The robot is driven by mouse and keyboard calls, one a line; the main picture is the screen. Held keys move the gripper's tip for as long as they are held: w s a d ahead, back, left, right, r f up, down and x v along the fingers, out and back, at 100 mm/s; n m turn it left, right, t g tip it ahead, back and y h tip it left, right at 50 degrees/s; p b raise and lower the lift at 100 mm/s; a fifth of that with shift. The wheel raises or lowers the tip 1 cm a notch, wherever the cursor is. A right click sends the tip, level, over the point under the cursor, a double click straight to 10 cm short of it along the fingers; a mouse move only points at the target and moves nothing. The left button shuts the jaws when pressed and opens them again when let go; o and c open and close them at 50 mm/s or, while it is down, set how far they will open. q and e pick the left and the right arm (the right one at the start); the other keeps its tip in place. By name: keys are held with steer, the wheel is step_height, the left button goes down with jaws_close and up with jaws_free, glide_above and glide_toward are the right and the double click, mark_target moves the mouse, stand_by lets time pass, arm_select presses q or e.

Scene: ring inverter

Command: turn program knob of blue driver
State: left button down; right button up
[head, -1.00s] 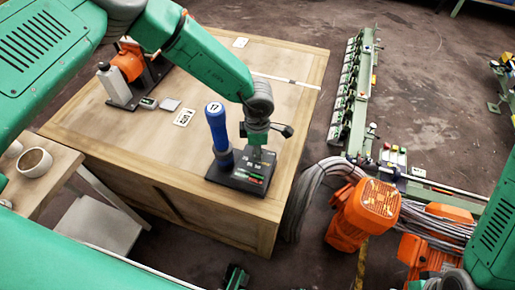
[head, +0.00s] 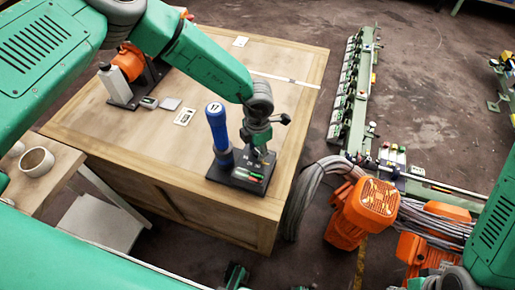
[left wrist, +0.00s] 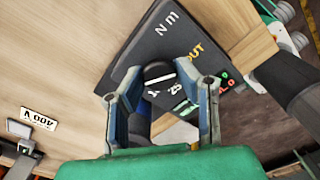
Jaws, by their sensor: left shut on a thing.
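The blue driver (head: 217,128) stands upright, with a white number label on its top, at the left side of a black base unit (head: 216,177) near the front right corner of the wooden bench. In the left wrist view the base (left wrist: 143,40) shows the letters "N m", "OUT" and small red and green marks. My left gripper (head: 257,153) is lowered over the right side of the base. In the left wrist view its jaws are on both sides of the dark program knob (left wrist: 158,73), which has a pale line on top, and are shut on it.
The wooden bench (head: 150,130) has cards and an orange motor (head: 129,62) at its back left. A side table (head: 63,160) holds a cup (head: 36,161). Orange machines (head: 365,210) and grey cables stand on the floor at the right.

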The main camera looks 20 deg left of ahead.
arm_select(q)
steer(key=shift+w+r, duration=0.25)
steer(key=shift+w, duration=0.15)
steer(key=c, duration=1.3)
jaws_free()
steer(key=shift+o, duration=0.6)
steer(key=shift+s+f, duration=0.1)
steer(key=shift+s, duration=0.05)
steer(key=shift+r, duration=0.25)
step_height(320, 180, up, 11)
steer(key=shift+r, duration=0.2)
